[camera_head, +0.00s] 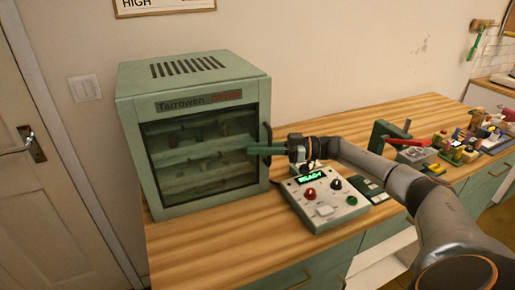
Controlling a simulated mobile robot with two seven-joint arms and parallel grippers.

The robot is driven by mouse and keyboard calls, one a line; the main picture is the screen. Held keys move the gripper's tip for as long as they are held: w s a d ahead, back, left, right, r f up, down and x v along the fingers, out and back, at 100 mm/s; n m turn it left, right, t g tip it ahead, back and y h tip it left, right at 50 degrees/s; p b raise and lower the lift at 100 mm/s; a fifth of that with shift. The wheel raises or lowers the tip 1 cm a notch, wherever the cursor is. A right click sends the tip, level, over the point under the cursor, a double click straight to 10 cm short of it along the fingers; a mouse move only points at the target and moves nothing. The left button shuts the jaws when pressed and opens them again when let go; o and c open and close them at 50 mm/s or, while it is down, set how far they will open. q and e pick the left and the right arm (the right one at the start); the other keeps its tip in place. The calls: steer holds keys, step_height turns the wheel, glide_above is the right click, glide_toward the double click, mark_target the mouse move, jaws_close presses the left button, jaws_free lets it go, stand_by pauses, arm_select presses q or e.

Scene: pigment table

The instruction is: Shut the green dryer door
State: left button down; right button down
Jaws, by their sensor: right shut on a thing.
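The green dryer (191,88) stands at the left end of the wooden worktop. Its door (200,148) has a dark window, with shelves and small items dimly visible behind it. The door appears flush against the dryer's front; I cannot tell whether a small gap is left. A dark handle (267,133) runs up the door's right edge. My right gripper (254,150) is at that handle, its fingers pointing left, and appears shut on it. My right arm reaches in from the lower right. My left gripper is not in view.
A control box (326,200) with a lit green display stands right of the dryer, under my right wrist. A device with a red lever (396,130) and colourful blocks (463,146) stand farther right. The front left of the worktop (205,252) is clear.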

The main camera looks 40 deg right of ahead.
steer(key=shift+w+d+r+t, duration=0.2)
steer(key=shift+w+t, duration=0.1)
steer(key=shift+w, duration=0.1)
steer(key=c, duration=1.2)
jaws_free()
steer(key=shift+o, duration=0.2)
steer(key=b+v, duration=0.3)
steer(key=v, duration=0.9)
steer(key=shift+s, duration=0.45)
steer(key=shift+d, duration=0.1)
